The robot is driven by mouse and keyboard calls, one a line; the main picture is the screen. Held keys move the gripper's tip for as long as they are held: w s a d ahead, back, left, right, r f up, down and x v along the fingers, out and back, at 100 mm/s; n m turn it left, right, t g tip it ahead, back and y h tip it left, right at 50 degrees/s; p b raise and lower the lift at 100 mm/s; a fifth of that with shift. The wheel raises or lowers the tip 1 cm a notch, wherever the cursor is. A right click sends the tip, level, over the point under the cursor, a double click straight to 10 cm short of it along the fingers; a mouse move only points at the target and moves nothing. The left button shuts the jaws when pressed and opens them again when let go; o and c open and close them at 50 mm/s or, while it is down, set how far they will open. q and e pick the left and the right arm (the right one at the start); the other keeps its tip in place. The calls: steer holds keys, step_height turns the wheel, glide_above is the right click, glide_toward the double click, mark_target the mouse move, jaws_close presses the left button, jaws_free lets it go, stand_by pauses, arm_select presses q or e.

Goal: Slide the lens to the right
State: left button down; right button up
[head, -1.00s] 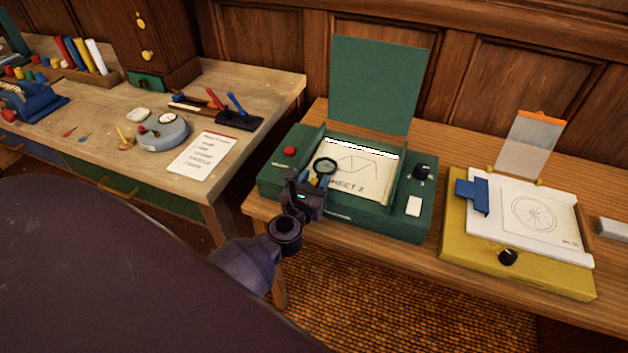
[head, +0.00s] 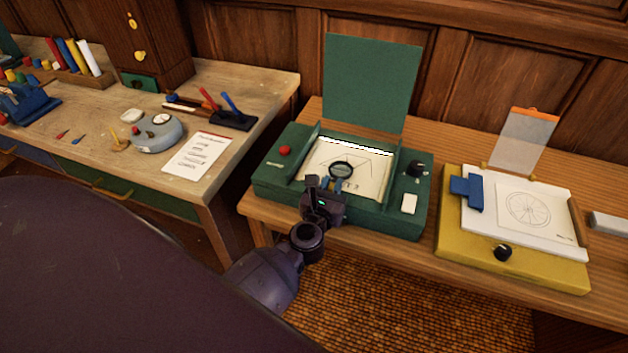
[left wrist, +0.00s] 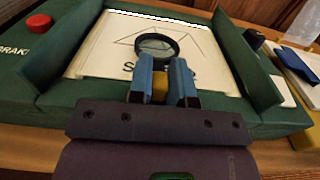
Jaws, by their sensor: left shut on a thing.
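The lens (head: 341,169) is a round magnifier with a black rim, lying over the white drawing sheet (head: 375,170) in the green drafting box (head: 378,218). In the left wrist view the lens (left wrist: 157,45) sits just beyond my fingertips, near the middle of the sheet. My left gripper (head: 330,186) is at the front edge of the green box. In the left wrist view its blue fingers (left wrist: 161,75) are shut on a yellow piece (left wrist: 160,88) in line with the lens, apparently its handle. My right gripper is not in view.
The green box has raised side walls, an upright lid (head: 370,85), a red button (head: 285,150), a black knob (head: 416,169) and a white switch (head: 409,204). A yellow drafting board (head: 470,255) stands to the right. A cluttered desk (head: 255,90) is at the left.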

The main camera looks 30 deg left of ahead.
mark_target(358, 204)
arm_select(q)
steer(key=d, duration=0.2)
steer(key=w+d, duration=0.1)
steer(key=d, duration=0.3)
steer(key=shift+w+d+b, duration=0.3)
steer(key=shift+b, duration=0.05)
steer(key=c, duration=1.1)
jaws_free()
steer(key=shift+s, duration=0.15)
steer(key=shift+s+d, duration=0.1)
steer(key=shift+s, duration=0.2)
steer(key=shift+b+v, duration=0.65)
steer(key=shift+v, duration=4.3)
